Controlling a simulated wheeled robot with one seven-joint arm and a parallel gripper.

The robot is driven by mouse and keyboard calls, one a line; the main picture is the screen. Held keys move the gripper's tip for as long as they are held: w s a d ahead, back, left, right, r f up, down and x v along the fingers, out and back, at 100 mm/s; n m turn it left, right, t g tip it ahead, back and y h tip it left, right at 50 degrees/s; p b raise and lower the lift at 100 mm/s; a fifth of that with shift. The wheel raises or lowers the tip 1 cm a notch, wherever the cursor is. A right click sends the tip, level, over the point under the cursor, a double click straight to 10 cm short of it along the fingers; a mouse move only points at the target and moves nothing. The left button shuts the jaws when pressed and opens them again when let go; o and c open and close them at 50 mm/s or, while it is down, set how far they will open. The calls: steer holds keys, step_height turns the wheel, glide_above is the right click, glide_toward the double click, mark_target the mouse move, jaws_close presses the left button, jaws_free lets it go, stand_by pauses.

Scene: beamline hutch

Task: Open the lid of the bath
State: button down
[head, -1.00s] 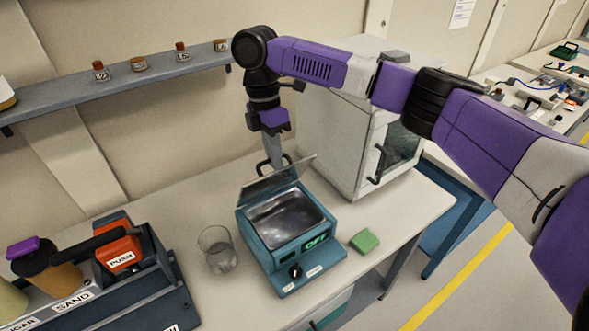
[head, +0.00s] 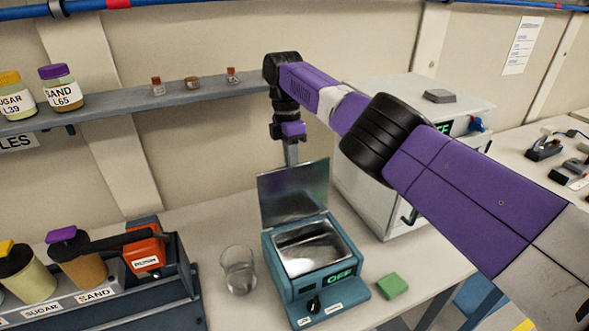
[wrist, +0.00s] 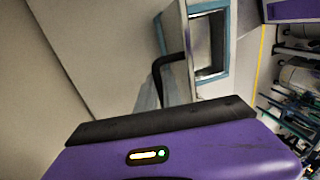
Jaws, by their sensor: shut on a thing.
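The teal bath (head: 318,283) stands on the bench with its steel basin uncovered and a display reading OFF. Its grey metal lid (head: 294,195) stands about upright at the back edge of the basin. My gripper (head: 291,154) is behind the top of the lid, its fingertips hidden by the lid. In the wrist view the lid (wrist: 178,50) is nearly edge-on, with its dark bent handle (wrist: 165,72) reaching toward my gripper. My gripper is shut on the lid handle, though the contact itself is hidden. The basin opening also shows there.
A glass beaker (head: 239,271) stands left of the bath and a green block (head: 391,286) right of it. A white cabinet (head: 372,170) is close behind on the right. A shelf (head: 130,100) with jars runs along the wall. A rack (head: 140,293) of containers is at left.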

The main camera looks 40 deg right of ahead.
steer(key=shift+w+d+f, duration=0.1)
steer(key=shift+w+d, duration=0.15)
steer(key=shift+d, duration=0.1)
stand_by(0.3)
steer(key=c, duration=1.5)
jaws_free()
steer(key=shift+w, duration=0.1)
